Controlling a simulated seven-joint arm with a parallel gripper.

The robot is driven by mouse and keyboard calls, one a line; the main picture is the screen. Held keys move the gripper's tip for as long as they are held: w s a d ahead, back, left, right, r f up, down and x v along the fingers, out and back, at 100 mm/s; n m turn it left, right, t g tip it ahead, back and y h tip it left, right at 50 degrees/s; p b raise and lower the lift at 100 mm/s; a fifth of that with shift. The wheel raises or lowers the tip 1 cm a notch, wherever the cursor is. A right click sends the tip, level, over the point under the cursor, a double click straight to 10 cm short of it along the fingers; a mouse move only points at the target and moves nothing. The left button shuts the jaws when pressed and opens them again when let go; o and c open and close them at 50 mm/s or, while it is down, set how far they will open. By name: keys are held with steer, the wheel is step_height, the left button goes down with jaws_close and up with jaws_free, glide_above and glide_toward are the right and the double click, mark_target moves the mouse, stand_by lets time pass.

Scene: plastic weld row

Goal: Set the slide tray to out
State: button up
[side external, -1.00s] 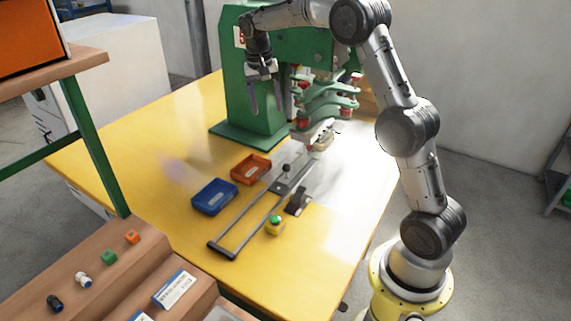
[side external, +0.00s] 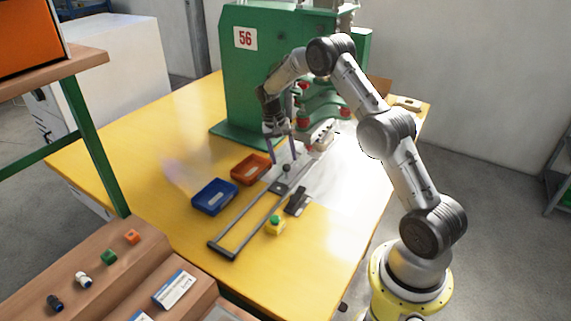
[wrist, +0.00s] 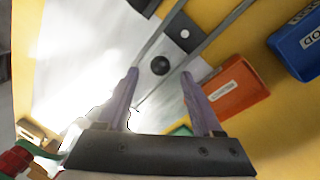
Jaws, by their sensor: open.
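The slide tray (side external: 281,188) sits on two dark rails at the machine end, its dark front edge about midway along them. A round black knob (side external: 287,168) stands up from it; the knob also shows in the wrist view (wrist: 160,65). My gripper (side external: 284,161) is open and empty, pointing down just over the knob. In the wrist view my two purple-grey fingers (wrist: 160,75) show apart, with the knob between their tips in the picture. I cannot tell whether the tips are down at knob height.
The green press (side external: 240,85) stands behind the tray, its red-and-green head to the right of my gripper. An orange bin (side external: 251,168) and a blue bin (side external: 214,197) lie left of the rails. A yellow box with a green button (side external: 275,226) lies right. The front rail end (side external: 222,250) is empty.

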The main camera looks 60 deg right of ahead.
steer(key=shift+s+d+f, duration=0.1)
steer(key=shift+s+f, duration=0.05)
steer(key=shift+f, duration=0.75)
steer(key=shift+s+d+f, duration=0.1)
steer(key=shift+s+f, duration=0.05)
steer(key=shift+f, duration=0.75)
jaws_close()
steer(key=shift+r, duration=0.1)
